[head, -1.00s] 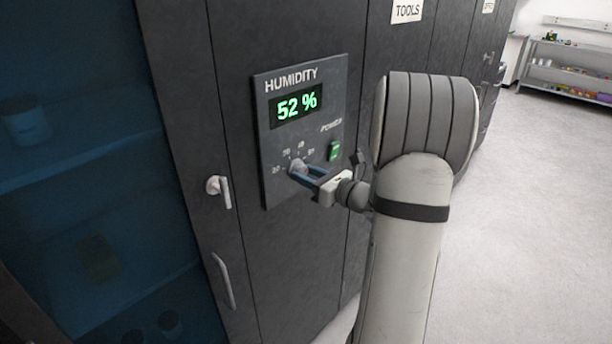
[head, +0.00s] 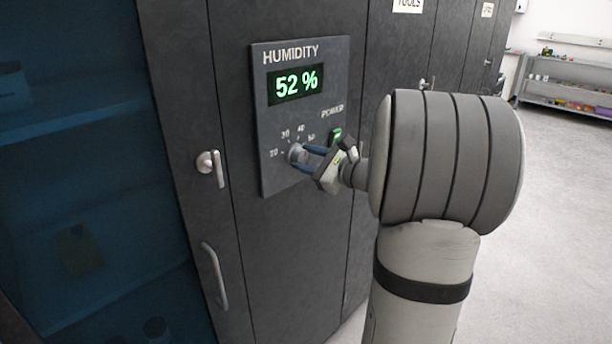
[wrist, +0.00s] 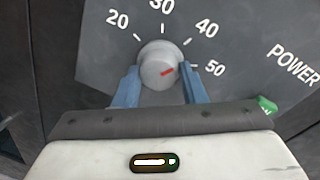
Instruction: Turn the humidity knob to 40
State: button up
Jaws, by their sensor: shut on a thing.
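The humidity knob (wrist: 156,59) is a round grey dial with a short red mark, which lies on its right side, roughly towards 50. In the head view the knob (head: 296,153) sits low on the grey humidity panel (head: 275,125). The green display (head: 297,84) reads 52 %. The scale shows 20, 30, 40 and 50 around the knob. My gripper (wrist: 160,80) has its two blue fingers on either side of the knob, shut on it. In the head view my gripper (head: 309,157) reaches the knob from the right. The knob's lower edge is partly hidden.
A green power switch (head: 336,136) is close above my gripper, on the panel's right. A cabinet handle (head: 212,168) and a blue glass door (head: 90,190) are to the left. Open floor (head: 545,200) lies at the right, with a shelf (head: 570,90) behind.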

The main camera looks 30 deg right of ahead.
jog(key=shift+a+f+n+b, duration=0.1)
jog(key=shift+f+n+b, duration=0.1)
jog(key=shift+n+b, duration=0.8)
jog(key=shift+r+b, duration=0.1)
jog(key=shift+b, duration=0.2)
jog(key=o, duration=1)
jog(key=shift+r, duration=0.1)
jog(key=shift+s, duration=0.1)
jog(key=v, duration=0.7)
jog(key=shift+s+r, duration=0.1)
jog(key=shift+s, duration=0.25)
